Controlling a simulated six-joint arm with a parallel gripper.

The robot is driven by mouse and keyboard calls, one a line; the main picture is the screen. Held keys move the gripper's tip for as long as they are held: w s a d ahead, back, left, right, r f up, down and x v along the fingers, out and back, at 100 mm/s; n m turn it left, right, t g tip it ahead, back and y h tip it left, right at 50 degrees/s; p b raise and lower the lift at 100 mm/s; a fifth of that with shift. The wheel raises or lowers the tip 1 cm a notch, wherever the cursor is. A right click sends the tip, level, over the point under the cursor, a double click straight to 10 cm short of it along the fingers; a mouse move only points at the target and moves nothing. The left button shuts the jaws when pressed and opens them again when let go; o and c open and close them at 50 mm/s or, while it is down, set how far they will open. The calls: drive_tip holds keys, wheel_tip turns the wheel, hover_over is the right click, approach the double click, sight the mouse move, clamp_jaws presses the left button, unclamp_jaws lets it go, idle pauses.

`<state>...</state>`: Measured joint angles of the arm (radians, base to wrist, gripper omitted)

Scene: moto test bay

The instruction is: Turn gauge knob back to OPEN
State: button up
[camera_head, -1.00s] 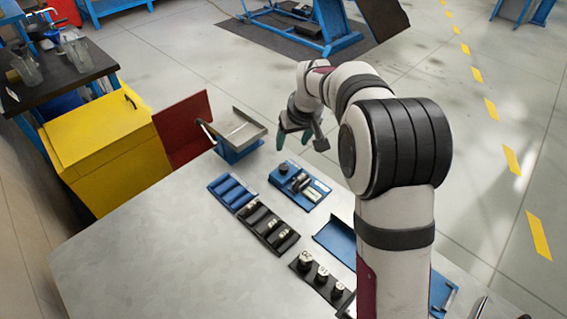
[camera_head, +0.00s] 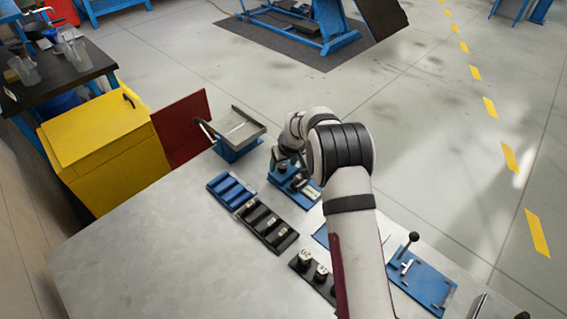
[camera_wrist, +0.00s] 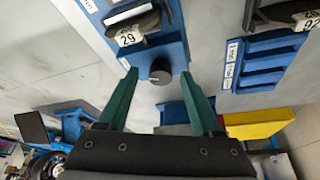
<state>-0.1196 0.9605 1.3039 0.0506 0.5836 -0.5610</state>
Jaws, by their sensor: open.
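The gauge knob (camera_wrist: 160,71) is a small dark grey round knob near the end of a blue gauge fixture (camera_wrist: 175,52) in the wrist view. My gripper (camera_wrist: 159,76) is open, with one green finger on each side of the knob. Space shows between the knob and both fingers; I cannot tell their height relative to it. In the head view, my wrist hangs over the fixture (camera_head: 307,192) and hides part of it. The knob's OPEN marking is not readable.
A blue slotted tray (camera_head: 230,190) and a black slotted tray (camera_head: 266,224) lie left of the fixture. A metal tray on a blue stand (camera_head: 237,130) is behind. A blue plate with a lever (camera_head: 420,280) is at right. The table's left part is clear.

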drive_tip(key=shift+c, duration=0.2)
clamp_jaws()
drive_tip(key=shift+a+m+h, duration=0.15)
drive_tip(key=shift+m+h, duration=0.65)
drive_tip(key=shift+m, duration=1.4)
drive_tip(key=shift+o, duration=0.2)
unclamp_jaws()
drive_tip(key=v, duration=1.5)
drive_tip(key=shift+s+r, duration=0.3)
drive_tip(key=shift+s, duration=0.05)
